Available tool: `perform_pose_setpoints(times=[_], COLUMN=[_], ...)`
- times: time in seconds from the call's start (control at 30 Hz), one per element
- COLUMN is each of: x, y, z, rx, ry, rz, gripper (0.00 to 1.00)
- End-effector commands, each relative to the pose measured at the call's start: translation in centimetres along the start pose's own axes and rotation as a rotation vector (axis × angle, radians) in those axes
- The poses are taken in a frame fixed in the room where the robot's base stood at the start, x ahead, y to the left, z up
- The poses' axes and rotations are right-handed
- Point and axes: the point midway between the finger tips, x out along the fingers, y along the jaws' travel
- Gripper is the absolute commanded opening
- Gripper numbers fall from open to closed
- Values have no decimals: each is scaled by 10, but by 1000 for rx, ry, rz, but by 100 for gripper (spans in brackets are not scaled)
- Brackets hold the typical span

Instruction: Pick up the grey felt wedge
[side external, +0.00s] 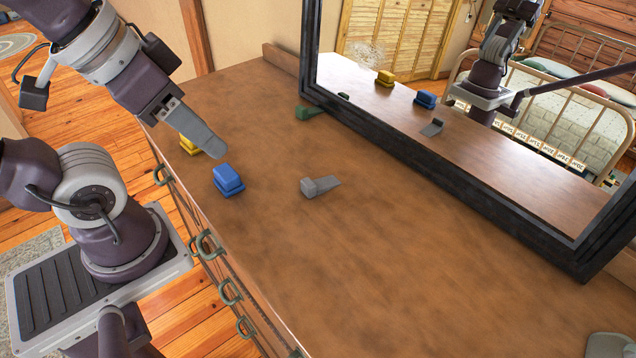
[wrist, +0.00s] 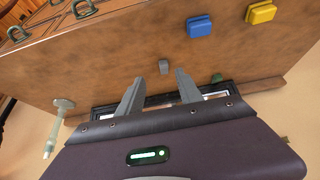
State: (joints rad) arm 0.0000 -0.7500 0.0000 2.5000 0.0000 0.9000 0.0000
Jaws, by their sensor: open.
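The grey felt wedge (side external: 320,186) lies on the brown dresser top, right of the blue block, with its thin end pointing right in the side view. In the wrist view the wedge (wrist: 163,67) is small and shows between and beyond my fingertips. My gripper (side external: 217,152) is above the dresser, up and left of the wedge in the side view, apart from it. In the wrist view my gripper (wrist: 159,78) is open, with nothing between its fingers. In the side view its fingers overlap.
A blue block (side external: 228,179) sits left of the wedge, with a yellow block (side external: 190,146) behind it, partly hidden by my gripper. A green wedge-like piece (side external: 308,113) lies by the dark-framed mirror (side external: 440,165), which reflects the objects. The front right of the dresser top (side external: 400,290) is clear.

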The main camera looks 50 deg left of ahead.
Motion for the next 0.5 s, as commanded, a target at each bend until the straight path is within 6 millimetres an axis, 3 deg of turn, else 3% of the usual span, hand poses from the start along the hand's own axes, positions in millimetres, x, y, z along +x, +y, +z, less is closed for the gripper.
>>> perform_pose_setpoints(times=[0.33,0.43,0.5], x=[1,14,35], y=[0,0,-1], z=[-4,-25,-50], rx=[-30,-225,-461], ry=[-12,-87,-168], rz=[0,-6,-33], gripper=[44,44,44])
